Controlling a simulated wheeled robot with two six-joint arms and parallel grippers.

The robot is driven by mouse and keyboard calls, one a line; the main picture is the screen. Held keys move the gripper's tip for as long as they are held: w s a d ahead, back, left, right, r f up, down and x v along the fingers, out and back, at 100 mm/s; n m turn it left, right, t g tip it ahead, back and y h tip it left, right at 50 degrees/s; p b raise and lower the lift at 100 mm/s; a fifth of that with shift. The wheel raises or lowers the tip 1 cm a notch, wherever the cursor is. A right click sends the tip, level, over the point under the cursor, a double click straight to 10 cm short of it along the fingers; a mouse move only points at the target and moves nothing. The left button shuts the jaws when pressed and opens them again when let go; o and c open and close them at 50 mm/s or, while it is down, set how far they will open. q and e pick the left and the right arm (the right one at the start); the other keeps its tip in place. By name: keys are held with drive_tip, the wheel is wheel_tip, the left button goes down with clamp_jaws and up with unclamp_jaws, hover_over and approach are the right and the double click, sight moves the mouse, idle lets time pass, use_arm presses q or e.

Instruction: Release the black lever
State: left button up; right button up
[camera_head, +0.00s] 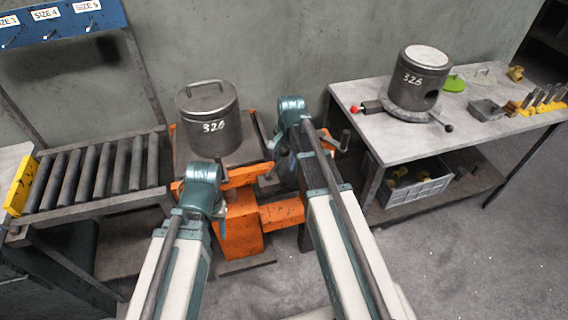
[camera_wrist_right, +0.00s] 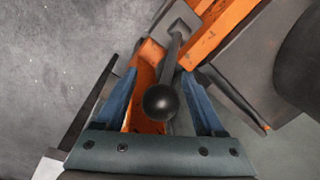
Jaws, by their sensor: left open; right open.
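The black lever's round ball knob (camera_wrist_right: 160,102) shows in the right wrist view. Its grey shaft (camera_wrist_right: 174,50) runs up from the knob to a bracket by the orange frame. My right gripper (camera_wrist_right: 160,78) is open, one blue finger on each side of the lever, with visible gaps between fingers and knob. In the head view, the end of my right arm (camera_head: 292,110) is over the orange press frame (camera_head: 240,225), and its fingers are largely hidden. The end of my left arm (camera_head: 205,185) is over the frame's left side; its fingers are hidden behind the wrist.
A lidded metal pot (camera_head: 208,120) marked 326 stands on the press. A roller rack (camera_head: 95,170) is at left. The right table (camera_head: 365,125) carries another cylinder (camera_head: 415,85) marked 326, small trays and tools. A grey crate (camera_head: 415,190) sits below it. The floor at right is clear.

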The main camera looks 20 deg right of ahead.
clamp_jaws()
idle(0.4)
idle(1.0)
